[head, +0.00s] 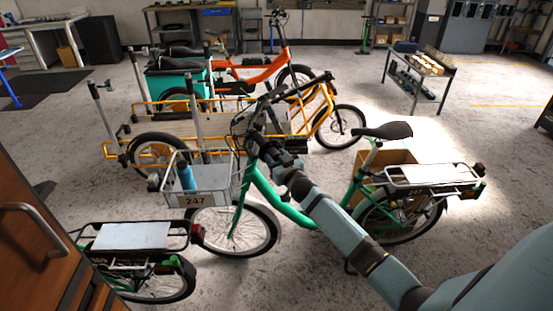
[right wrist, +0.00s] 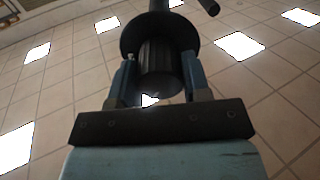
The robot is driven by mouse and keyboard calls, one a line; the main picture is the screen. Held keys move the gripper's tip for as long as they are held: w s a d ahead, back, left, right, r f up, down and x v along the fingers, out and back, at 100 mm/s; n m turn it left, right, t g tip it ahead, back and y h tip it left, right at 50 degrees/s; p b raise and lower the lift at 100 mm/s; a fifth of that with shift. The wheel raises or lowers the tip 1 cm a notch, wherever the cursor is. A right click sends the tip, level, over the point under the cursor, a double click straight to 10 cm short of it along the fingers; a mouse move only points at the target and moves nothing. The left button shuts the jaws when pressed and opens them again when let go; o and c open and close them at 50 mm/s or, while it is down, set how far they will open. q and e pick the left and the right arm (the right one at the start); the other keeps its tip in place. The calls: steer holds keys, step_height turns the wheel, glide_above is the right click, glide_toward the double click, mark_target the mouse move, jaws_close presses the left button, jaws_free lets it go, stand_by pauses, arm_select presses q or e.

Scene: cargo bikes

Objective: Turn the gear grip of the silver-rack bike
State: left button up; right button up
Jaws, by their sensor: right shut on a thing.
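The green bike (head: 290,212) stands in the middle of the head view, front wheel to the left, with a silver-topped rear rack (head: 432,174) at the right. My right arm reaches in from the lower right to its handlebar. In the right wrist view, a dark ribbed gear grip (right wrist: 160,68) with a wider round collar sits between the two fingers. My right gripper (head: 257,140) is shut on this grip. In the head view the grip is mostly hidden by the gripper. My left gripper is not in view.
A front basket (head: 199,199) marked 247 holds a blue bottle (head: 187,177). A yellow cargo bike (head: 322,123) stands close behind. Another green bike's rack (head: 131,236) and a brown cabinet (head: 32,235) are at lower left. A cardboard box (head: 397,158) is behind the rear wheel.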

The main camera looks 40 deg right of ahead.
steer(key=n, duration=0.6)
steer(key=shift+n, duration=0.3)
stand_by(0.4)
steer(key=o, duration=0.9)
steer(key=shift+y, duration=0.3)
steer(key=s, duration=0.4)
steer(key=s+b, duration=0.1)
steer(key=s, duration=0.4)
steer(key=s+a+b, duration=0.1)
steer(key=s, duration=0.3)
steer(key=shift+s, duration=0.4)
